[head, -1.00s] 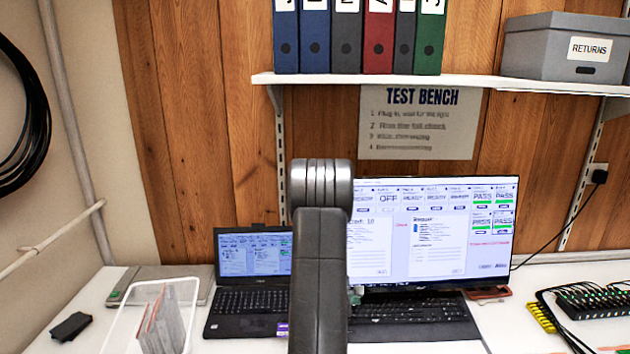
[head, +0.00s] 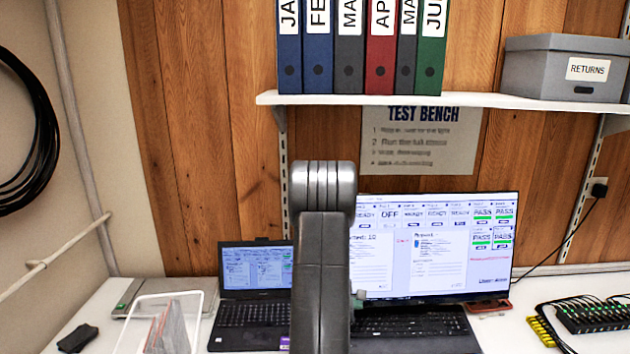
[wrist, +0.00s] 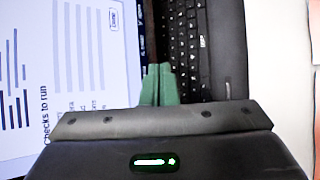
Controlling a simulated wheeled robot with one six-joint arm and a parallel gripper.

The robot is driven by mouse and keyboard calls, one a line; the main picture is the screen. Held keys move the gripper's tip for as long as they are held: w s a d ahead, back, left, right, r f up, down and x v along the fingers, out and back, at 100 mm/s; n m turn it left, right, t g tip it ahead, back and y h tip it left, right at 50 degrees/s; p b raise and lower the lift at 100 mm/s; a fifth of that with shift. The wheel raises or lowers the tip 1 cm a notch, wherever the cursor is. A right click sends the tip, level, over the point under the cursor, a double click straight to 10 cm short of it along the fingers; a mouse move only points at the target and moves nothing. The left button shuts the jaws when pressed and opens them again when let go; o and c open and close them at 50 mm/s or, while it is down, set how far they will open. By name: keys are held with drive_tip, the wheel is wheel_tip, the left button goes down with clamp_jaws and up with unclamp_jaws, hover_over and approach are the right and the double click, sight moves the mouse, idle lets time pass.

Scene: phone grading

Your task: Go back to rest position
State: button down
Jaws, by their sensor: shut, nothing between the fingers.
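My gripper (wrist: 159,85) shows in the wrist view with its green fingers together and nothing between them. In that view a bright screen (wrist: 60,60) lies to its left and a black keyboard (wrist: 185,45) lies just beyond and to the right of the fingertips. In the head view my arm stands upright in the middle, in front of the laptop (head: 250,275) and the large monitor (head: 440,240). It hides the left edge of the monitor and part of the desk.
A white bin (head: 205,297) with grey sleeves stands at the lower left, near a dark block (head: 77,338). A black hub with cables (head: 595,316) is at the right. A shelf (head: 450,99) with binders and a grey returns box (head: 565,70) hangs above.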

drive_tip(key=f, duration=0.2)
drive_tip(key=w+f+b, duration=0.1)
drive_tip(key=f, duration=0.2)
drive_tip(key=shift+d+f+b, duration=0.1)
drive_tip(key=shift+f+b, duration=0.1)
drive_tip(key=shift+b, duration=0.1)
drive_tip(key=shift+w+f+b, duration=0.1)
drive_tip(key=shift+w+b, duration=0.05)
drive_tip(key=shift+b, duration=1.25)
drive_tip(key=shift+b, duration=1.25)
drive_tip(key=shift+s+r+p, duration=0.2)
drive_tip(key=shift+r+p, duration=0.45)
drive_tip(key=shift+p, duration=0.35)
drive_tip(key=shift+w+p, duration=0.15)
drive_tip(key=shift+p, duration=1.2)
drive_tip(key=shift+f+p, duration=0.15)
drive_tip(key=shift+p, duration=0.65)
